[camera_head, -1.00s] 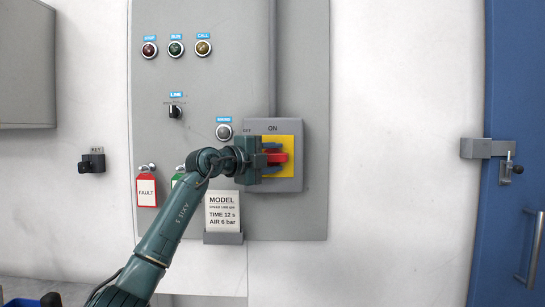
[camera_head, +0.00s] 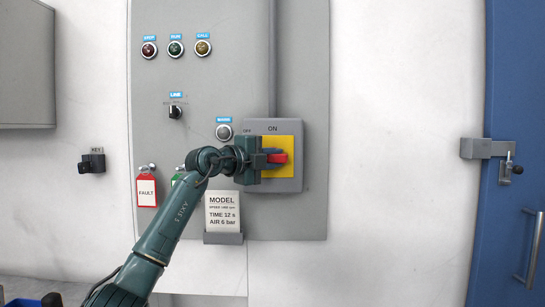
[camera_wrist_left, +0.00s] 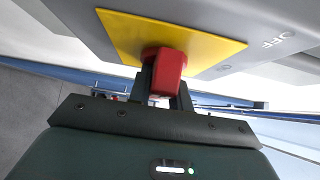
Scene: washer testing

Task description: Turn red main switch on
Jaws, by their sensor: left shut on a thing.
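In the left wrist view the red handle (camera_wrist_left: 168,73) stands between the dark fingertips (camera_wrist_left: 164,82), in front of the yellow plate (camera_wrist_left: 120,32), with OFF at the right. The gripper hides part of the handle, so its exact angle is hard to tell. My right gripper is not in view.
The grey panel carries lamps (camera_head: 175,48), a line selector (camera_head: 175,112), a white button (camera_head: 224,132) and a red FAULT tag (camera_head: 147,191). A model card (camera_head: 222,211) hangs below my wrist.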

